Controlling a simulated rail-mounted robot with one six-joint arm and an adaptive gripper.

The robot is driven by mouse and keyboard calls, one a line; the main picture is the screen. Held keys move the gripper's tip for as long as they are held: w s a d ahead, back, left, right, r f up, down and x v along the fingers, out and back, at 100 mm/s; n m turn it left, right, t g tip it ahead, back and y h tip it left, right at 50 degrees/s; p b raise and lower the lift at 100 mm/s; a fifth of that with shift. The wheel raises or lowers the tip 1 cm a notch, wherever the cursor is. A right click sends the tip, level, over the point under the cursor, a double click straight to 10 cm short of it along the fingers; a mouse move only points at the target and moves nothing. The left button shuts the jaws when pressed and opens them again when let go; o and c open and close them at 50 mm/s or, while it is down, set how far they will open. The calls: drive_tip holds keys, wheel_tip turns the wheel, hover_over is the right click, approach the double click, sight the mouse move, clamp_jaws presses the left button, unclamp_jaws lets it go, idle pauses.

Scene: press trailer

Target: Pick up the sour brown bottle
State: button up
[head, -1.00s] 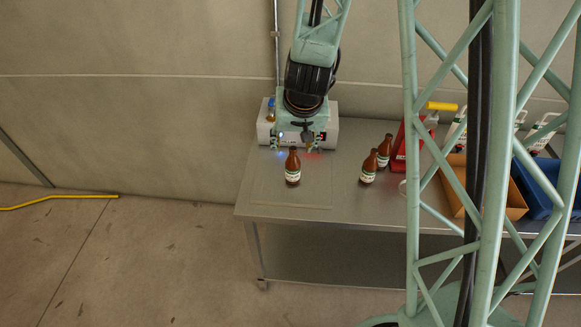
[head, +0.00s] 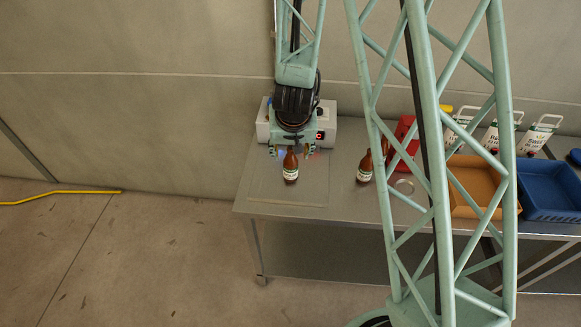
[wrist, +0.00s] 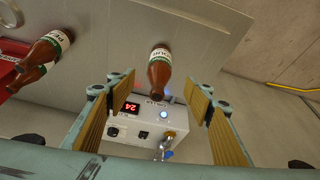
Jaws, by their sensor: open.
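The sour brown bottle (head: 290,168) stands upright on the steel table, with a pale label. In the wrist view the bottle (wrist: 160,72) shows neck towards me, its label partly readable as "OUR". My gripper (head: 291,152) is open just behind the bottle in the head view. In the wrist view the fingers of my gripper (wrist: 158,92) are spread to either side of the bottle's neck end, with gaps on both sides. I cannot tell whether the fingertips reach past the bottle in depth.
A white device (head: 327,121) with a red display stands behind. Another brown bottle (head: 365,167) stands to the right; two show at left in the wrist view (wrist: 42,48). Further right are a red object (head: 405,137), an orange bin (head: 474,184) and a blue bin (head: 550,190). The table's left part (head: 262,190) is clear.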

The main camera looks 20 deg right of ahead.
sight(291, 161)
drive_tip(key=shift+f, duration=0.1)
drive_tip(key=shift+b+x, duration=0.3)
drive_tip(key=shift+x, duration=3.8)
drive_tip(key=shift+w+f, duration=0.1)
drive_tip(key=shift+w, duration=0.05)
drive_tip(key=shift+f, duration=0.15)
drive_tip(key=shift+p+x, duration=0.55)
drive_tip(key=shift+x, duration=1.9)
drive_tip(key=shift+d, duration=0.1)
drive_tip(key=c, duration=1.3)
drive_tip(key=shift+r, duration=0.25)
